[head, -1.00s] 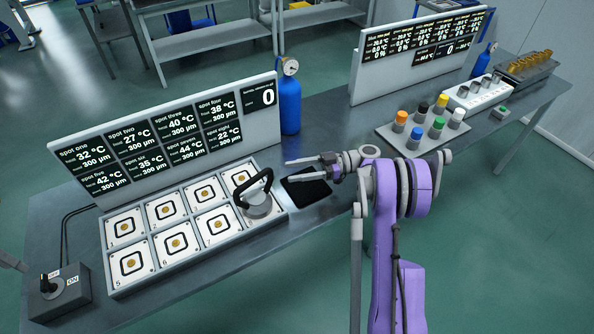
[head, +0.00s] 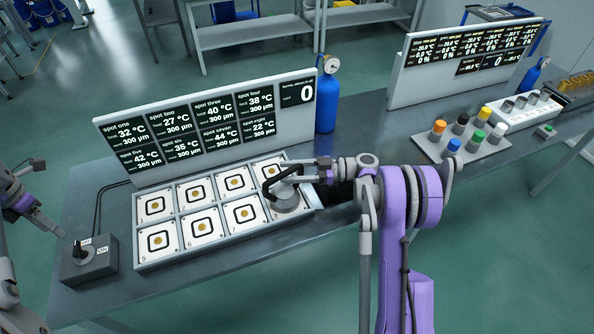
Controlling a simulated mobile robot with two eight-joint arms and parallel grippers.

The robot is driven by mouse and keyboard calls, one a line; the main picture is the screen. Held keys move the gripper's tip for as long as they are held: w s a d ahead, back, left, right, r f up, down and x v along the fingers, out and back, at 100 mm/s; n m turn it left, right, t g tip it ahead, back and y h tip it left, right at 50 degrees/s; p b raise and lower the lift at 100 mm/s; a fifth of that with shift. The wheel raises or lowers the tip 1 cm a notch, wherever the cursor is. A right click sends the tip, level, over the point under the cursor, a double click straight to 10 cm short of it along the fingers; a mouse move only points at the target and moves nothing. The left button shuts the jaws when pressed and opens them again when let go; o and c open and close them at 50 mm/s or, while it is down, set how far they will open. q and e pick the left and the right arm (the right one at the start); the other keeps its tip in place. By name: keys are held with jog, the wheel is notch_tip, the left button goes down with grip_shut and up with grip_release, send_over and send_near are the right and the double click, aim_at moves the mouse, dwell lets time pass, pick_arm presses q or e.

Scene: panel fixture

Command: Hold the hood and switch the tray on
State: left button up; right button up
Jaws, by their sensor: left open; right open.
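The hood (head: 287,202), a grey disc with a black loop handle, sits on the lower right spot of the white tray (head: 137,240). My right gripper (head: 279,178) is open at the hood's handle, reaching in from the right. I cannot tell whether its fingers touch the handle. A grey switch box (head: 88,266) with a dark knob and an ON label stands left of the tray. The knob's exact setting is too small to tell. My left gripper (head: 42,200) is open and empty at the left edge, off the table and apart from the switch box.
A display panel (head: 137,180) with spot readings stands behind the tray. A blue gas bottle (head: 326,105) stands at its right end. A second display (head: 400,90) and a rack of coloured caps (head: 430,146) are further right. The bench between the switch box and tray is narrow.

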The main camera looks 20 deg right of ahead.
grip_shut()
dwell(1.5)
pick_arm(q)
jog(key=o, duration=0.6)
jog(key=shift+o, duration=0.2)
